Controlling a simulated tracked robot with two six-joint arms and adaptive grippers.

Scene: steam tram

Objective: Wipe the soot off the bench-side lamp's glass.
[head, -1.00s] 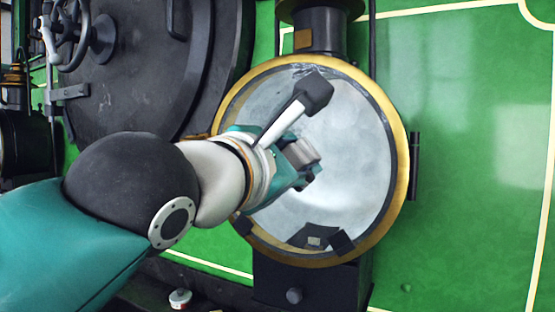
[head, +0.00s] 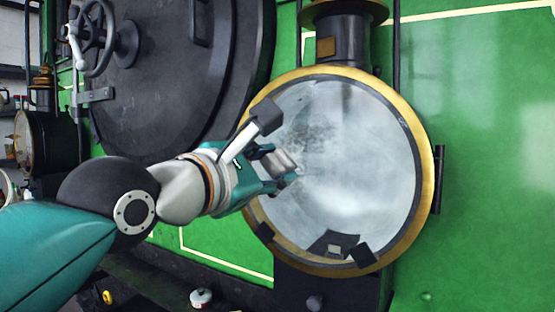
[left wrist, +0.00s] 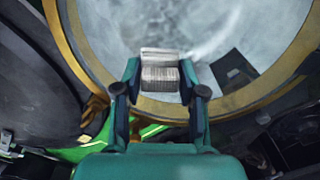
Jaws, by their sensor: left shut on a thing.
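The large round lamp has a brass rim (head: 424,170) and grey-white, cloudy glass (head: 360,165). A dark speckled soot patch (head: 312,135) shows on the glass's upper left, and a paler haze covers much of the rest. My left gripper (head: 280,168) is at the left part of the glass, just below the soot patch. It is shut on a small light-grey folded cloth (left wrist: 159,76), which lies between its fingertips in the left wrist view. The cloth is at or very near the glass; I cannot tell whether it touches. My right gripper is not in view.
A big dark round door (head: 175,75) with a handwheel (head: 97,38) stands left of the lamp. A dark chimney (head: 341,40) tops the lamp. Green panelling (head: 490,170) is clear on the right. A small white-lidded pot (head: 201,298) is below.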

